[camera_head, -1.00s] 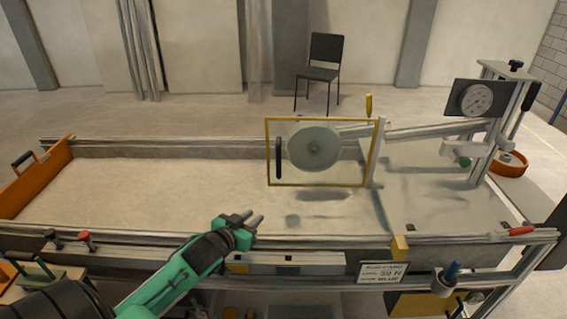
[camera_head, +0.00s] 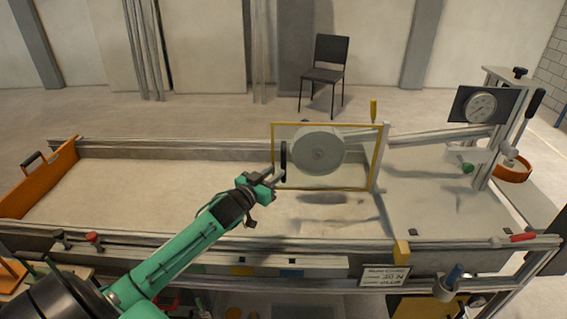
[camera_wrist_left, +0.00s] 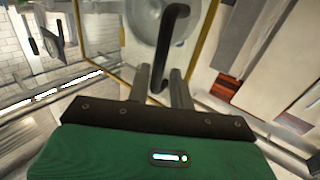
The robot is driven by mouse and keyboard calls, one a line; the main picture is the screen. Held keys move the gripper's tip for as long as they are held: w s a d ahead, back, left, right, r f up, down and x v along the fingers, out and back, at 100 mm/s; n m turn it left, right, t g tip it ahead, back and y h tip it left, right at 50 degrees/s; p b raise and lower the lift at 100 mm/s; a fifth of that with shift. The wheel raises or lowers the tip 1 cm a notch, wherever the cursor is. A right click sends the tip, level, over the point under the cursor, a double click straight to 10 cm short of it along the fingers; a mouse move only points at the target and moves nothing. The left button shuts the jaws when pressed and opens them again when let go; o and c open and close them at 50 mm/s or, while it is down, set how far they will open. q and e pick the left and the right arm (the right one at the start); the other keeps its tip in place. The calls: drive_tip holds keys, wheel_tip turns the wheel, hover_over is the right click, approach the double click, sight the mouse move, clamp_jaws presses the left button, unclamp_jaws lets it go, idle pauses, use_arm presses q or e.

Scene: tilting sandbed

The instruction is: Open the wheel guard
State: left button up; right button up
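The wheel guard (camera_head: 356,176) is a clear panel in a yellow frame, upright in front of the grey wheel (camera_head: 318,152). Its black bar handle (camera_head: 283,158) is near the frame's left edge, and its right side meets a light post. My left gripper (camera_head: 273,178) is at the lower part of this handle. In the left wrist view the fingers (camera_wrist_left: 160,80) stand apart, with the lower end of the handle (camera_wrist_left: 172,38) between them and gaps showing at its sides. Whether a finger touches it I cannot tell. My right gripper is not in view.
The long sandbed (camera_head: 130,185) lies under the guard, with a front rail (camera_head: 180,243) below my left arm. An orange end plate (camera_head: 40,180) is at left. A dial gauge (camera_head: 481,108) stands at right. The space left of the guard is clear.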

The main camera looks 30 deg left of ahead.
sight(284, 177)
use_arm(q)
drive_tip(key=shift+w+d+p, duration=0.1)
drive_tip(key=shift+w+p, duration=0.5)
drive_tip(key=shift+w, duration=2.15)
clamp_jaws()
